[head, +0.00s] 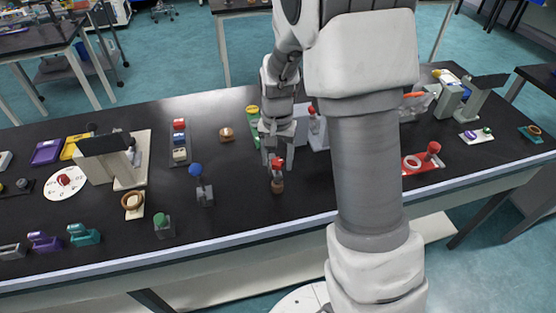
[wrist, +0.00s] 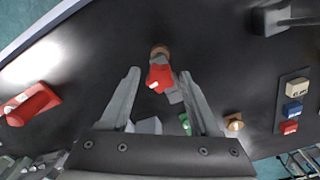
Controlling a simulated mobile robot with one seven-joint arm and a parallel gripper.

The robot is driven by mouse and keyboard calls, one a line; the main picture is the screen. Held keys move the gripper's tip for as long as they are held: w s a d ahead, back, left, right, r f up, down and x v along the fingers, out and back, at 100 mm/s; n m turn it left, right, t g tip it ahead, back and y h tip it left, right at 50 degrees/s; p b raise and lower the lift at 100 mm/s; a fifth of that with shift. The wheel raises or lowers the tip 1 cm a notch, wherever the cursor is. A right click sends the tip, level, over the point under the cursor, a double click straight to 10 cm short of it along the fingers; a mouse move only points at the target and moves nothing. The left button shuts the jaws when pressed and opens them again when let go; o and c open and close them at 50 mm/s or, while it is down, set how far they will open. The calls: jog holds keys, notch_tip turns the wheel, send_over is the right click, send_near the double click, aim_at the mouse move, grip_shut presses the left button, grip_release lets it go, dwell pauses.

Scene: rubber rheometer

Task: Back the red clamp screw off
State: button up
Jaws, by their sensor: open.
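A red-topped piece (head: 277,163) stands upright near the table's front edge, on a round brown base (head: 277,186). It looks like the red clamp screw, though I cannot make out a thread. My gripper (head: 278,158) points down over it, open, one finger on each side. In the wrist view, the red top (wrist: 160,78) shows between the tips of my open gripper (wrist: 160,74), with the brown base (wrist: 160,51) beyond. I see no clear contact between the fingers and the red top.
A blue-knobbed lever (head: 195,170) and a green-topped block (head: 162,222) stand to the left. A brown knob (head: 227,134) lies behind. A red plate with a red knob (head: 432,149) is at the right, past my arm. Bare black table surrounds the red-topped piece.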

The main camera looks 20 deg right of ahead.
jog(key=m+p, duration=0.1)
jog(key=m, duration=0.3)
jog(key=shift+r, duration=0.1)
jog(key=shift+m+p, duration=0.35)
jog(key=shift+m, duration=0.75)
grip_shut()
jog(key=shift+f+n+b, duration=0.2)
jog(key=shift+n+b, duration=0.15)
jog(key=shift+n, duration=0.45)
jog(key=n, duration=0.3)
jog(key=shift+r, duration=0.1)
jog(key=shift+b, duration=0.3)
jog(key=shift+n, duration=0.3)
jog(key=n, duration=0.4)
jog(key=shift+b, duration=0.35)
